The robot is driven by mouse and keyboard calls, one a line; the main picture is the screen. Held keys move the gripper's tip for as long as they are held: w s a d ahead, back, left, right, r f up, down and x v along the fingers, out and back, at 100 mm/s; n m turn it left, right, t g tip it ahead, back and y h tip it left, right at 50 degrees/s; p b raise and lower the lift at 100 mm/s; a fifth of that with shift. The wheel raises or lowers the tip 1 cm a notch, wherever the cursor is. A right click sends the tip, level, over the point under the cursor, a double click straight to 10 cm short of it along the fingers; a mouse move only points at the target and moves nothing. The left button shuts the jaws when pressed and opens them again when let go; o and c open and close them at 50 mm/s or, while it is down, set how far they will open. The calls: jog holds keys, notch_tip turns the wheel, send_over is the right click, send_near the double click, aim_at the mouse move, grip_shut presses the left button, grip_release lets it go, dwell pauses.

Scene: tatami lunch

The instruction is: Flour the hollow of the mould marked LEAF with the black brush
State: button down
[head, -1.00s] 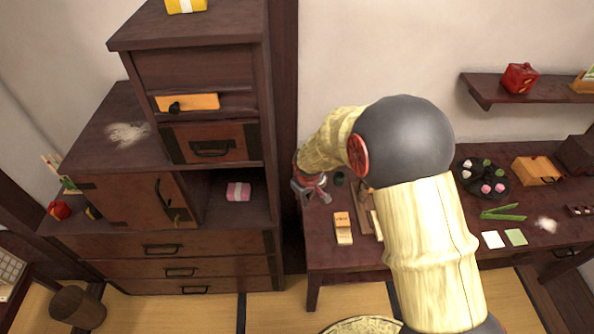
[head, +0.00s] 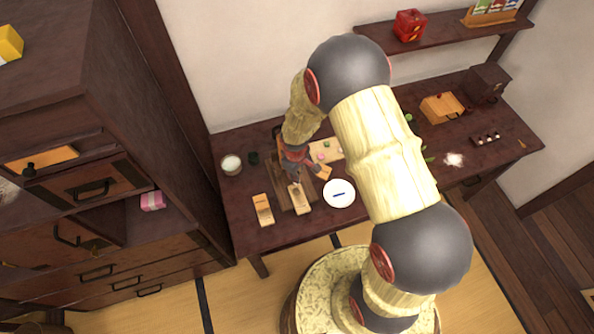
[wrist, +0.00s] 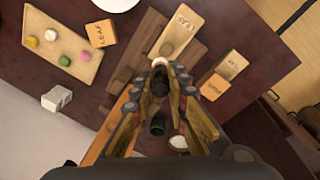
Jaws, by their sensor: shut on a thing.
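My gripper (wrist: 160,88) is shut on a dark brush (wrist: 158,79), seen nearly end-on in the wrist view with a pale band at its far end. In the head view my gripper (head: 297,172) is over the brown slatted board. A pale mould (head: 299,198) lies at the board's front right; in the wrist view this mould (wrist: 178,32) bears lettering that looks like LEAF, with a round hollow near its lower end. I cannot tell whether the bristles touch it. A second pale mould (wrist: 230,66) lies beside an orange block (wrist: 214,87); their lettering is unclear.
A cup of white powder (head: 231,164) and a small black pot (head: 253,158) stand at the table's left. A white plate (head: 338,193) is right of the mould. A sweets tray (wrist: 62,45) and a lettered orange block (wrist: 100,33) lie nearby. The cabinet (head: 170,130) stands left.

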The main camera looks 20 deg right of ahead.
jog(key=shift+s+a, duration=0.1)
jog(key=shift+a, duration=0.1)
jog(key=shift+d+f+b, duration=0.15)
jog(key=shift+f+b, duration=0.45)
jog(key=shift+f, duration=0.2)
jog(key=shift+f+b, duration=1.5)
jog(key=shift+f, duration=0.55)
jog(key=shift+f+b, duration=0.9)
jog(key=shift+f, duration=0.25)
jog(key=shift+d+r, duration=0.1)
jog(key=shift+d, duration=0.05)
jog(key=shift+a, duration=0.4)
jog(key=shift+w+d, duration=0.2)
jog(key=shift+w, duration=0.05)
jog(key=shift+s, duration=0.45)
jog(key=shift+w+d, duration=0.2)
